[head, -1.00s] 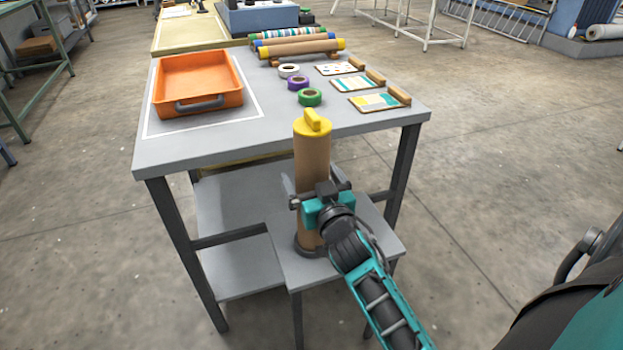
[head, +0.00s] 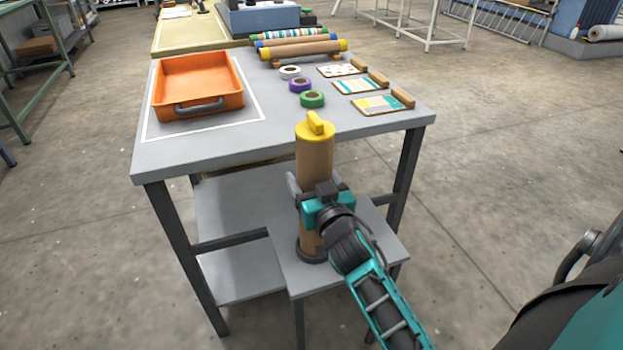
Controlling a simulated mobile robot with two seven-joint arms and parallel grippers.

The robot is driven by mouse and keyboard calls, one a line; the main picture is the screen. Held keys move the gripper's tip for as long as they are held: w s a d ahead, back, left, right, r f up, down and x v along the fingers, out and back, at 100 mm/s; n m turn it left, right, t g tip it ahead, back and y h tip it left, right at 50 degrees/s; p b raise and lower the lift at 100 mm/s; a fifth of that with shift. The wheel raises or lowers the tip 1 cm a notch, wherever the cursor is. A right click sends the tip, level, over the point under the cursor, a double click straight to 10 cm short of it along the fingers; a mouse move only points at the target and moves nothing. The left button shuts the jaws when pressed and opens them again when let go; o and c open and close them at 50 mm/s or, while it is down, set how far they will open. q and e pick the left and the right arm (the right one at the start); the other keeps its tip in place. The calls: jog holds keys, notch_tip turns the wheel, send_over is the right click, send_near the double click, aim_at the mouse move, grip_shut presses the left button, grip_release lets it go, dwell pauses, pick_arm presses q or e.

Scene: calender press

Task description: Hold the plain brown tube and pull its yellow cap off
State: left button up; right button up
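The plain brown tube (head: 314,160) stands upright in a dark round base on a small grey side stand (head: 360,256) in front of the table. Its yellow cap (head: 314,129), with a raised grip ridge, sits on the tube's top end. My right gripper (head: 316,188) comes in from the lower right, with one finger on each side of the tube below the cap. It looks shut on the tube, though its body hides part of the contact. My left gripper is not in view.
An orange tray (head: 203,113) stands on the grey table (head: 240,148) at the left. Tape rolls (head: 312,98), sample cards with wooden blocks (head: 383,104) and a rack of capped tubes (head: 300,48) are farther back. The space above the cap is clear.

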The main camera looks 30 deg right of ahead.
jog(key=c, duration=0.3)
jog(key=o, duration=1.1)
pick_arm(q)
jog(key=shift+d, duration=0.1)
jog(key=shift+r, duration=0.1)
